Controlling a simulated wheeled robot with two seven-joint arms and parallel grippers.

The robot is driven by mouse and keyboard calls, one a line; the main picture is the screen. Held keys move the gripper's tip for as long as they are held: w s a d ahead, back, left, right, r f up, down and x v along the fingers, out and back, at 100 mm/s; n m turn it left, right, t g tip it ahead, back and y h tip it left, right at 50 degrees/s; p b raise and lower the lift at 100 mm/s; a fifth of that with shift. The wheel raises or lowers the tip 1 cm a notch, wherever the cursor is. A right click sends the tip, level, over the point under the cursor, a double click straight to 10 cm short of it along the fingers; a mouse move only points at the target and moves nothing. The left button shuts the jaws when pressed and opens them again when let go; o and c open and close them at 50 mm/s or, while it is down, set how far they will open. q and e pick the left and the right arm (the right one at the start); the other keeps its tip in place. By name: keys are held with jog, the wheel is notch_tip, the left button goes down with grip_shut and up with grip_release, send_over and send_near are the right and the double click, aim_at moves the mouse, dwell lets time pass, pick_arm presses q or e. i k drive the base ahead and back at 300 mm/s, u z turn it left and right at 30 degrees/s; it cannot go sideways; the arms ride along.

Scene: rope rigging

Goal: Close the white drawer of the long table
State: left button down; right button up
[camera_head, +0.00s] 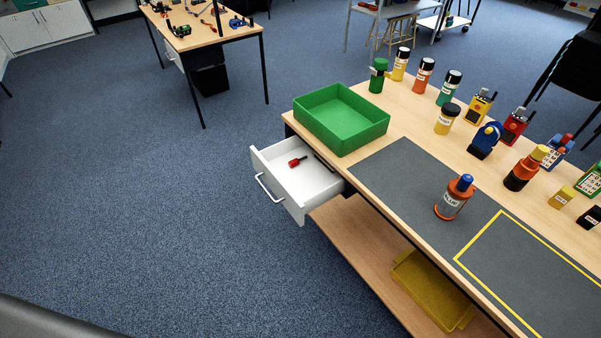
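The white drawer (306,189) of the long table (407,104) is pulled out at the table's left end, under the tabletop. Its front panel (283,196) faces left and carries a pale bar handle (268,188). A small red object (297,162) and a dark thin item lie inside the drawer. Neither of my grippers shows in the head view.
A green open bin (341,117) stands on the tabletop just above the drawer. Bottles, radios and a glue bottle (453,198) stand further right. A yellow tray (433,290) lies on the lower shelf. Blue carpet left of the drawer is clear.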

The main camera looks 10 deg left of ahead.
aim_at(302, 189)
jog(key=u, duration=0.05)
jog(key=i, duration=0.95)
jog(key=u, duration=0.4)
